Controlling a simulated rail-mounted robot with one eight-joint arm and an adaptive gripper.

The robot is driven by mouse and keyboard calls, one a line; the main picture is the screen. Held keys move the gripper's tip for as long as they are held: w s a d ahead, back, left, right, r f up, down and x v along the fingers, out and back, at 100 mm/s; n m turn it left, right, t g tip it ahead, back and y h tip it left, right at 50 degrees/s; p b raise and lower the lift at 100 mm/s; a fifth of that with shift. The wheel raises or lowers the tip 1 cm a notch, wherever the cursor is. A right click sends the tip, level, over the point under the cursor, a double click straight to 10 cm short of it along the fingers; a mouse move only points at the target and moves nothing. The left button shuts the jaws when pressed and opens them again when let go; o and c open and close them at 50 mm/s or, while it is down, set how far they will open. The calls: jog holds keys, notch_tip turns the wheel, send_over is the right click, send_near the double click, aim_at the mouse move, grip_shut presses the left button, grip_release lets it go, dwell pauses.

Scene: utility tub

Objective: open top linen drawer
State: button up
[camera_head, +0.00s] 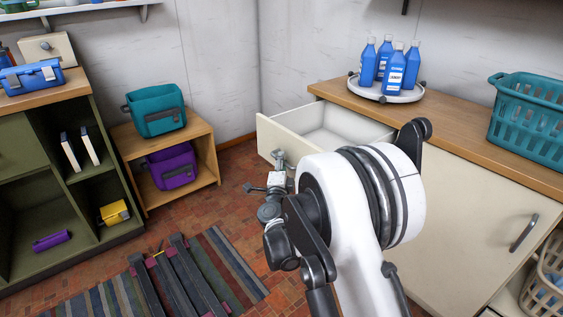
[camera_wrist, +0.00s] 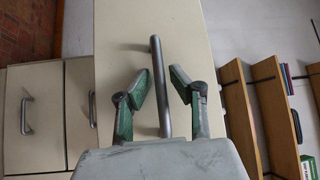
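The top linen drawer is pulled well out of the counter at the back in the head view, with its cream front (camera_head: 283,138) facing left and its pale, empty-looking inside visible. My gripper (camera_head: 277,181) is just in front of it, partly hidden by my arm. In the wrist view the drawer front (camera_wrist: 118,35) fills the middle, with an upright grey bar handle (camera_wrist: 159,60). My gripper's fingers (camera_wrist: 160,83) are spread on both sides of the handle, with gaps showing, so it is open and not clamped on it.
Blue bottles (camera_head: 396,70) stand on a round tray (camera_head: 385,96) on the wooden counter, beside a teal basket (camera_head: 530,118). A cabinet door with a handle (camera_head: 524,232) is below. A low shelf (camera_head: 207,150) with teal and purple bins stands left. A striped rug (camera_head: 240,267) lies on the floor.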

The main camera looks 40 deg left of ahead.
jog(key=shift+o, duration=0.5)
jog(key=shift+s, duration=0.1)
jog(key=v, duration=1.2)
